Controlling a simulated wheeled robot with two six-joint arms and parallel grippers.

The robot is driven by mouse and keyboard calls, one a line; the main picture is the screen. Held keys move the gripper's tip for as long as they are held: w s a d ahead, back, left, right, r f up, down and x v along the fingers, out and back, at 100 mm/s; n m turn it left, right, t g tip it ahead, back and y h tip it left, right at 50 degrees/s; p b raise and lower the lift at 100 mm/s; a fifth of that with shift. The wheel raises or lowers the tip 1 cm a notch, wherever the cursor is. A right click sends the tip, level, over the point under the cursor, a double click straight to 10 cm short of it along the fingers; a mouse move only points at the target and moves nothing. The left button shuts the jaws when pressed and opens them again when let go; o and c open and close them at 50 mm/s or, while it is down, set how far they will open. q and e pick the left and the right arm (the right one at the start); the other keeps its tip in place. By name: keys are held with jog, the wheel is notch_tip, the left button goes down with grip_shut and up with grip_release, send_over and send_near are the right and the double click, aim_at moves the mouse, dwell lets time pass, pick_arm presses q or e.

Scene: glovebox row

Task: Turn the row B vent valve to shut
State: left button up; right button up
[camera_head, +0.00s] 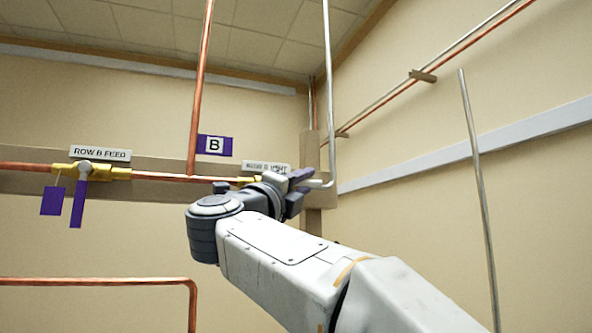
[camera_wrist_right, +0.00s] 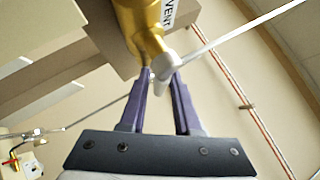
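The row B vent valve is mostly hidden behind my right gripper in the head view, where a bit of its yellow body (camera_head: 240,181) shows under a partly covered label (camera_head: 266,167). In the right wrist view its brass body (camera_wrist_right: 143,32) is at the top, with a pale grey hub (camera_wrist_right: 164,69) just beyond my fingertips. My right gripper (camera_wrist_right: 160,82) has its two purplish fingers apart, with wall visible between them. I cannot clearly tell the vent lever from the fingers, nor whether they touch it. My left gripper is not in view.
The row B feed valve (camera_head: 92,172) is at the left, its purple lever (camera_head: 78,204) hanging down beside a purple tag (camera_head: 52,201). A purple B sign (camera_head: 215,145) is on the wall. A copper riser (camera_head: 200,90) and a grey vertical pipe (camera_head: 329,90) flank the vent area.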

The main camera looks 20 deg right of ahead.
aim_at(306, 181)
jog(key=shift+p+x, duration=0.55)
jog(key=shift+x, duration=1)
grip_shut()
